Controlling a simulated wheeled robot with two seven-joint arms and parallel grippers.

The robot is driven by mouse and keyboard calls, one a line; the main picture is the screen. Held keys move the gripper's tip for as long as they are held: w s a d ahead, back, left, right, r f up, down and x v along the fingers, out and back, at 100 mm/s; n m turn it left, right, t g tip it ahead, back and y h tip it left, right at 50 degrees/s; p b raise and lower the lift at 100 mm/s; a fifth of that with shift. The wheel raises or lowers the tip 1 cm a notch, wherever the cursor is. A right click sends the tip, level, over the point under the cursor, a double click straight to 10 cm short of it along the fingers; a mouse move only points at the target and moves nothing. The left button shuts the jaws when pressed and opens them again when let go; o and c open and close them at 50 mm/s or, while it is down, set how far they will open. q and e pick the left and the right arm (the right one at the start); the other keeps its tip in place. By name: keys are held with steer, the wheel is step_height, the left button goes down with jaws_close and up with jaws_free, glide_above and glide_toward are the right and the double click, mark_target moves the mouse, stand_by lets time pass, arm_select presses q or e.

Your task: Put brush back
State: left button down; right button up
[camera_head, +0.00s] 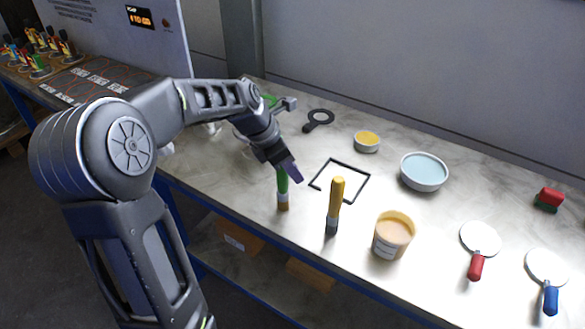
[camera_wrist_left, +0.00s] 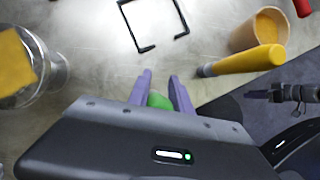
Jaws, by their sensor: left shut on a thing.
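My left gripper (camera_head: 284,164) is shut on the green-handled brush (camera_head: 282,188), over the front part of the table. The brush hangs upright with its bristle end down, near or on the tabletop; I cannot tell if it touches. In the left wrist view the green handle (camera_wrist_left: 160,101) shows between the two purple fingers. A yellow-handled brush (camera_head: 336,200) stands upright to the right of it, bristles down. A black square outline (camera_head: 363,190) lies on the table behind the brushes, with nothing inside it.
A tub with tan contents (camera_head: 393,236) stands right of the yellow brush. Behind are a small bowl with yellow contents (camera_head: 367,141), a pale blue bowl (camera_head: 424,171) and a black magnifier-like tool (camera_head: 319,120). Red-handled (camera_head: 476,264) and blue-handled (camera_head: 550,298) paddles lie at the right.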

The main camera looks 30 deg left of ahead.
arm_select(q)
steer(key=shift+f, duration=0.1)
steer(key=c, duration=1.2)
jaws_free()
steer(key=shift+o, duration=0.2)
steer(key=v, duration=1.2)
steer(key=shift+s, duration=0.1)
